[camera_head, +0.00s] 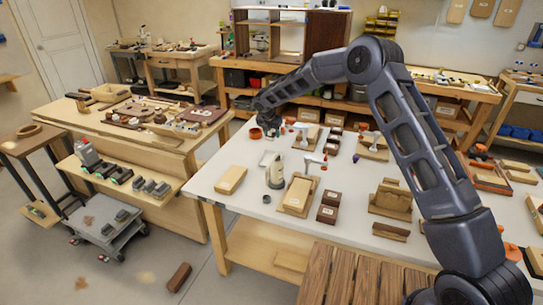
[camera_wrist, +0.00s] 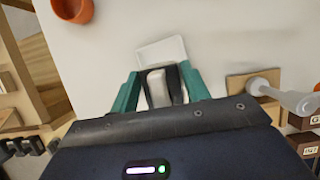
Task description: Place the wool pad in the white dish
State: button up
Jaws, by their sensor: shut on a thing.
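The white dish (camera_wrist: 162,48) is a shallow, pale rectangular tray on the bench top, just beyond my fingertips in the wrist view. My gripper (camera_wrist: 160,82) has teal fingers and is shut on a small pale grey piece, which looks like the wool pad (camera_wrist: 156,90). The pad overlaps the dish's near edge in the picture. I cannot tell its height above the dish. In the head view my gripper (camera_head: 262,112) is at the bench's far left, and the pad is not discernible.
An orange cup (camera_wrist: 72,9) stands left of the dish. A wooden block with a pale grey tool (camera_wrist: 255,85) lies to the right. Bare bench top (camera_wrist: 120,25) surrounds the dish.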

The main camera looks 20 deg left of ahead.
aim_at(268, 139)
notch_tip(268, 139, down, 13)
jog(key=shift+r, duration=0.2)
dwell(0.4)
jog(key=shift+f, duration=0.1)
jog(key=o, duration=0.7)
jog(key=v, duration=1.2)
